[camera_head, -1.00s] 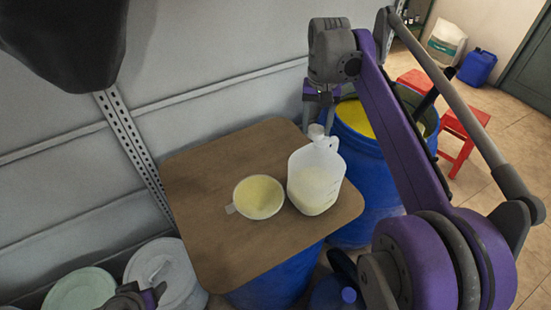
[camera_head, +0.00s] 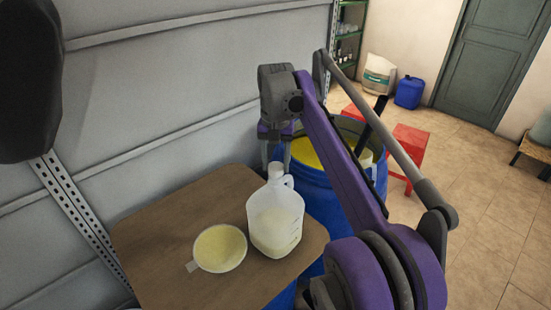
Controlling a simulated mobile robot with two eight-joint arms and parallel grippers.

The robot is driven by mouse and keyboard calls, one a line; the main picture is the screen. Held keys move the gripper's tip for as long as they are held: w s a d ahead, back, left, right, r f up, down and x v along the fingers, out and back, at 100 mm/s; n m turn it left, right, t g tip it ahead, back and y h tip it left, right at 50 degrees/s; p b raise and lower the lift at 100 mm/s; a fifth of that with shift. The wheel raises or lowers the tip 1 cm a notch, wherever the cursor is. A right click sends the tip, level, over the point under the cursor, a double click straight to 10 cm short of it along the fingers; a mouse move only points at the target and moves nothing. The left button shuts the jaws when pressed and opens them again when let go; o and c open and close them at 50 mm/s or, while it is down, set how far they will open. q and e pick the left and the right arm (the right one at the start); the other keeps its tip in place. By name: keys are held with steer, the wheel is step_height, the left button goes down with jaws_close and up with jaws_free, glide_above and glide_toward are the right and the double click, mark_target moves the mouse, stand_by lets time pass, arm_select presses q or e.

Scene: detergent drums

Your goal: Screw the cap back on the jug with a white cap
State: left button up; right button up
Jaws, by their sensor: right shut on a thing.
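The translucent jug (camera_head: 275,222) with pale yellow contents stands upright on a brown board. Its white cap (camera_head: 276,171) shows at the top of the neck; I cannot tell how it sits on the thread. My right gripper (camera_head: 276,165) points down from above, its two fingers at either side of the cap, shut on it. The fingertips are small and partly hidden by the jug top. My left gripper is out of view.
A bowl-like scoop (camera_head: 220,248) with yellow contents sits on the brown board (camera_head: 170,220), left of the jug. A blue drum (camera_head: 325,200) with yellow contents stands behind, and a red stool (camera_head: 411,140) is beyond it. A grey wall (camera_head: 150,130) borders the left.

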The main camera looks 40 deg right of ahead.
mark_target(275, 166)
steer(key=shift+w+f, duration=0.25)
steer(key=shift+f, duration=0.25)
stand_by(0.3)
steer(key=shift+s+r, duration=0.1)
steer(key=shift+r, duration=0.05)
stand_by(0.4)
steer(key=shift+f, duration=1.15)
stand_by(2.0)
steer(key=m, duration=0.2)
steer(key=shift+r+m, duration=0.1)
steer(key=shift+m, duration=0.3)
steer(key=m, duration=0.3)
